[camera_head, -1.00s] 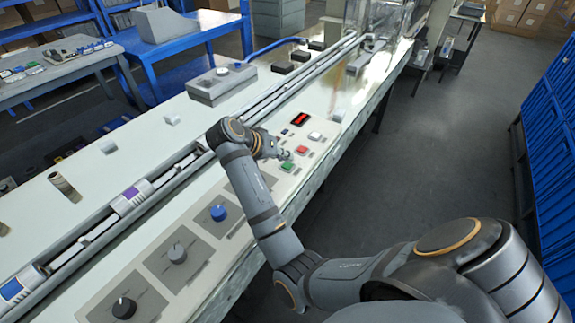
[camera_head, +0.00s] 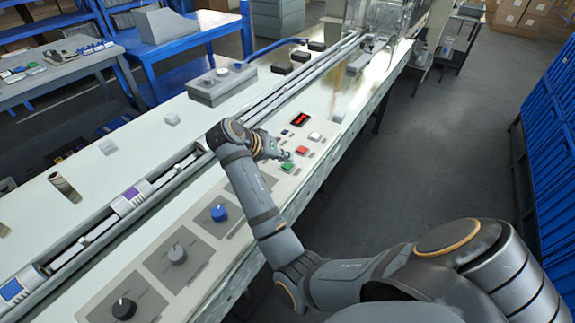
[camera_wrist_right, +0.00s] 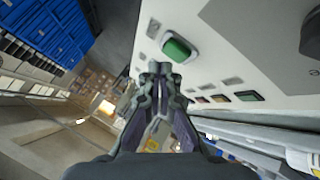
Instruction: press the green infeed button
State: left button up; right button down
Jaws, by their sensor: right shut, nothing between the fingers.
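The green button (camera_head: 287,167) sits on the light control panel along the conveyor's near side, in line with a red button (camera_head: 302,150) and a white button (camera_head: 315,136). My right gripper (camera_head: 286,156) is shut and empty, with its fingertips just beyond the green button in the head view. In the right wrist view a large green button (camera_wrist_right: 177,48) in a pale frame lies just past the closed fingertips (camera_wrist_right: 160,68). A gap shows between them there; I cannot tell how high the tips are above the panel. My left gripper is out of view.
A red-lit display (camera_head: 299,119) sits behind the buttons. Blue (camera_head: 218,213), grey (camera_head: 177,254) and black (camera_head: 124,308) knobs line the panel nearer me. Open floor (camera_head: 420,150) lies to the right.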

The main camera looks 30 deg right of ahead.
jog(key=shift+f, duration=0.35)
